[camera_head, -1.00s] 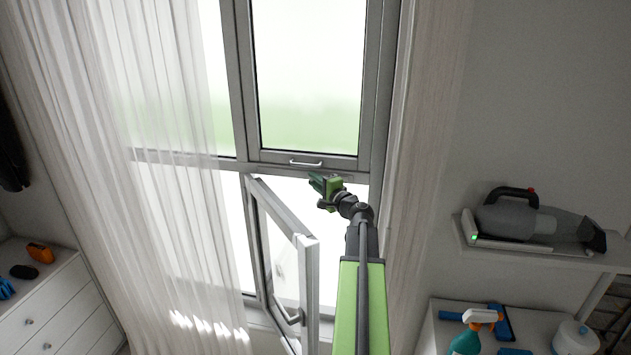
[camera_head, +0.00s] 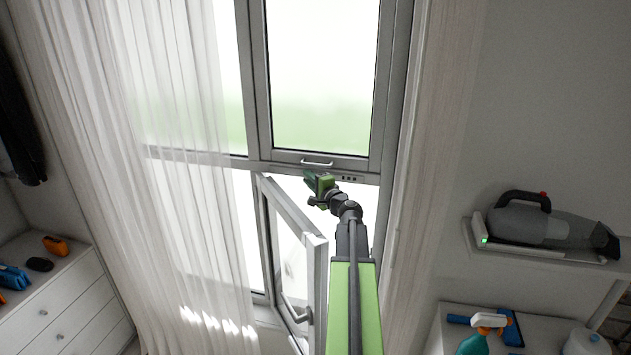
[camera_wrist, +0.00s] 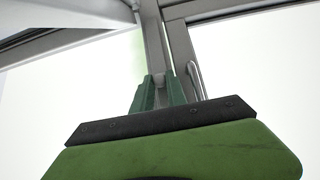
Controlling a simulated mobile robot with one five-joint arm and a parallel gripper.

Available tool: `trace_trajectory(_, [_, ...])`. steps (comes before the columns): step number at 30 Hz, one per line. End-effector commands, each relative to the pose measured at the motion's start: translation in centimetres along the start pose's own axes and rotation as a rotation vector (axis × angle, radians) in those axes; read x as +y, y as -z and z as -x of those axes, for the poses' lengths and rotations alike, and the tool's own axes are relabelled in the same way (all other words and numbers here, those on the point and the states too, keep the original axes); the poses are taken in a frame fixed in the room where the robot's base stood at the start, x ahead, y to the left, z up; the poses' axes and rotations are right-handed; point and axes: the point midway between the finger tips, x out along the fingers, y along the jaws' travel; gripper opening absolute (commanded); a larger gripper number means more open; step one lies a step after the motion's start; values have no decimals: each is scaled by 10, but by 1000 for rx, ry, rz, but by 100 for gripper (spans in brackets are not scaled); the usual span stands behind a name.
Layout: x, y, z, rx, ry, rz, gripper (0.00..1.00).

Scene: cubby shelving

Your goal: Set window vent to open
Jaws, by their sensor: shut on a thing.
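The window vent (camera_head: 348,178) is a strip on the grey crossbar below the upper pane. Several small dark slots show in it, just right of my gripper. My gripper (camera_head: 313,182) is at the crossbar, below the white handle of the upper sash. In the wrist view the green fingers (camera_wrist: 160,92) are closed around a small pale knob (camera_wrist: 159,80) in front of the grey frame. The knob is mostly hidden between the fingers. The left part of the vent is hidden behind my gripper.
The lower casement (camera_head: 298,255) stands swung inward, left of my arm. The upper sash has a white handle (camera_head: 317,163). A sheer curtain (camera_head: 190,200) hangs left. A shelf with a handheld vacuum (camera_head: 548,222) is at right; a white drawer unit (camera_head: 65,310) is at lower left.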

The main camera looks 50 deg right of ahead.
Motion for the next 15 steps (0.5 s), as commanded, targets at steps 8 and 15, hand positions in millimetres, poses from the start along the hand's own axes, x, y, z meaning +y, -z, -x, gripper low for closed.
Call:
trace_trajectory(8, [1, -20, -21, -5, -2, 3, 0])
trace_trajectory(15, [1, -16, -19, 0, -2, 4, 0])
